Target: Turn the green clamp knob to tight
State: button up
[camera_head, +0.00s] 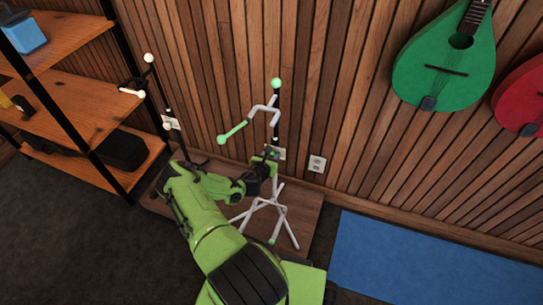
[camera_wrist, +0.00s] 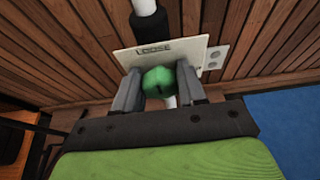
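The green clamp knob (camera_wrist: 162,82) shows in the wrist view with a short dark mark on its face. It lies between the two grey fingers of my gripper (camera_wrist: 160,95), which sit close on both sides. I cannot tell whether they press on it. A pale plate (camera_wrist: 125,58) behind the knob reads "LOOSE"; the rest of the plate is partly hidden. In the head view my gripper (camera_head: 270,157) is at the upright of a white and green stand (camera_head: 266,205), and the knob is hidden there.
A second stand (camera_head: 167,110) is to the left, beside a wooden shelf (camera_head: 85,105). Green (camera_head: 440,60) and red (camera_head: 525,100) instruments hang on the slatted wall at right. A wall outlet (camera_head: 317,163) is right of the stand. A blue mat (camera_head: 420,260) lies on the floor.

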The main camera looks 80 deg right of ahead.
jog(key=c, duration=0.5)
jog(key=m, duration=0.1)
jog(key=m+t, duration=0.1)
jog(key=shift+s+f+m+t, duration=0.1)
jog(key=shift+s+m+t, duration=0.05)
jog(key=shift+m+t, duration=0.45)
jog(key=o, duration=1)
jog(key=shift+o, duration=0.2)
